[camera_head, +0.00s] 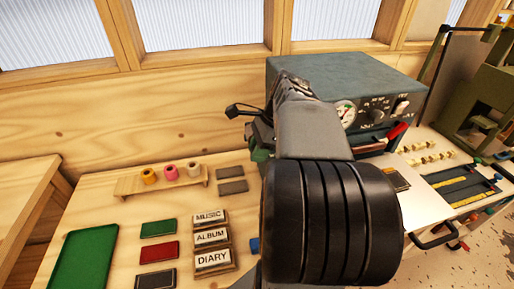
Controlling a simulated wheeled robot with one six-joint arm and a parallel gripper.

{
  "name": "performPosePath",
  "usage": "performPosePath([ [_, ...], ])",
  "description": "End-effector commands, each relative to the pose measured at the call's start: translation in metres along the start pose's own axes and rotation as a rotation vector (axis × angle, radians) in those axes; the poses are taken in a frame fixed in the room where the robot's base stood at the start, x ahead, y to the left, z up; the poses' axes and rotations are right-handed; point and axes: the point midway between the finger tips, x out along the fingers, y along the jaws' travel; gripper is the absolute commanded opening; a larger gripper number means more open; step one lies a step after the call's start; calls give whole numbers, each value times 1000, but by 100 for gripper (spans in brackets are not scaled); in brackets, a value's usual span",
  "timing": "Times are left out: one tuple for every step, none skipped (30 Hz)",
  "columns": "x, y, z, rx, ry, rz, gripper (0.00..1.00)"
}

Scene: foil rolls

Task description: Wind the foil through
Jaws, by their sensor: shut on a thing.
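The blue-grey foil machine (345,75) stands at the back of the bench, with a round gauge (345,113) and knobs on its front. A black crank-like part (240,111) sticks out at its left. My gripper (291,88) is at the machine's front left, partly hidden by my own arm. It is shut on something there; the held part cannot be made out. Three small rolls, yellow (149,176), pink (171,172) and white (194,169), sit on a wooden stand (135,188) at the left. Any foil in the machine is hidden.
A green tray (85,255), coloured covers such as a red one (157,250), and blocks reading MUSIC (210,217), ALBUM and DIARY lie on the front left bench. A dark slotted tray (460,186) lies at the right. My arm hides the middle.

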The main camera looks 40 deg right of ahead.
Motion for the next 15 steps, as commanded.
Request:
performPosePath([
  [0, 0, 0, -1, 0, -1, 2],
  [0, 0, 0, -1, 0, -1, 2],
  [0, 0, 0, -1, 1, -2, 2],
  [0, 0, 0, -1, 1, -2, 2],
  [0, 0, 0, -1, 1, -2, 2],
  [0, 0, 0, -1, 2, -2, 2],
  [0, 0, 0, -1, 2, -2, 28],
  [0, 0, 0, -1, 2, -2, 31],
  [0, 0, 0, -1, 2, -2, 35],
  [0, 0, 0, -1, 2, -2, 38],
  [0, 0, 0, -1, 3, -2, 41],
  [0, 0, 0, -1, 3, -2, 45],
  [0, 0, 0, -1, 3, -2, 48],
  [0, 0, 0, -1, 3, -2, 50],
  [0, 0, 0, -1, 3, -1, 51],
])
